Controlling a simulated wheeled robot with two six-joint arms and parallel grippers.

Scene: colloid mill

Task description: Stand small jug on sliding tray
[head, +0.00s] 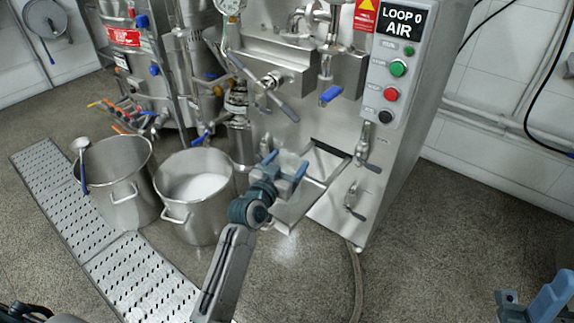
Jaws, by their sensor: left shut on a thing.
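My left gripper (287,170) is at the front of the steel machine, shut on a small pale jug (290,160). The jug is mostly hidden by the fingers, and its base cannot be seen. The sliding tray (293,211) sticks out from the lower front of the machine, under and behind my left gripper. I cannot tell whether the jug touches the tray. My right gripper (530,303) is at the bottom right corner, partly cut off, with its fingers apart and nothing seen between them.
Two steel pots stand left of the tray: one holds white material (195,187), the other (122,180) has a ladle at its rim. Valve handles (355,200) stick out right of the tray. A blue-handled tap (330,94) is above. A hose (354,280) lies on the floor.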

